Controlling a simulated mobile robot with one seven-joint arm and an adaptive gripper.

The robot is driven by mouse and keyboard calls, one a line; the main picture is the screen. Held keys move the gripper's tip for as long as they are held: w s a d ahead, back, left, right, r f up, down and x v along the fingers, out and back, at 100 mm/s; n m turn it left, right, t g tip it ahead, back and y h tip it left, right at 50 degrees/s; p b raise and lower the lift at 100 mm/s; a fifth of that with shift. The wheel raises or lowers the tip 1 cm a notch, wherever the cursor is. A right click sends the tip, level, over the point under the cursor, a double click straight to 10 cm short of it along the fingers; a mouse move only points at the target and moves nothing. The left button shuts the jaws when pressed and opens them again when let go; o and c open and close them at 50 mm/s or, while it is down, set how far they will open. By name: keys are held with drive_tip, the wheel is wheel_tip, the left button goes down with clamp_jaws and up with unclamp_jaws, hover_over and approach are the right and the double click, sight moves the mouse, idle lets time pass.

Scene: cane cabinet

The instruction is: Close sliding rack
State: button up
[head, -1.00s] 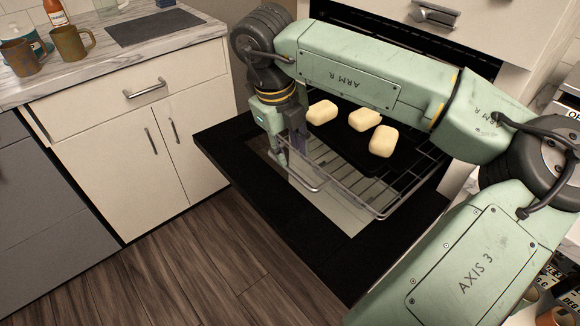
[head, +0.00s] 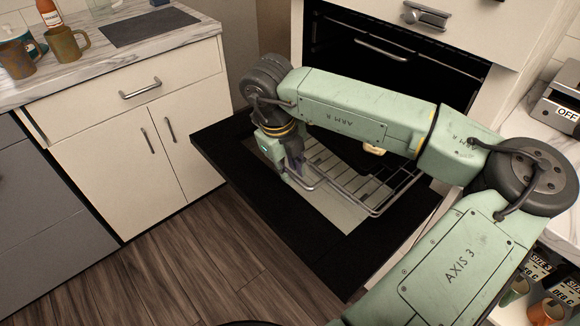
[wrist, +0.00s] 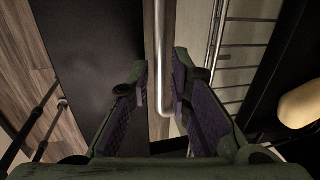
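The wire sliding rack (head: 347,179) is pulled out over the open black oven door (head: 262,222). It bears a dark tray (head: 345,147) and a pale roll (head: 374,150), mostly hidden behind my arm. My gripper (head: 297,172) points down at the rack's front left end. In the wrist view my gripper (wrist: 160,75) is open, and the rack's front bar (wrist: 160,50) runs between its fingers with visible gaps. The rack wires (wrist: 245,47) and a roll (wrist: 299,105) lie to the right there.
The dark oven cavity (head: 345,45) is open behind the rack, with a metal handle (head: 382,47) at its mouth. A white cabinet (head: 145,150) with a marble counter and mugs stands left. Wooden floor (head: 190,255) lies clear in front.

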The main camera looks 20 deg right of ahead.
clamp_jaws()
idle(0.4)
drive_tip(key=shift+d, duration=0.15)
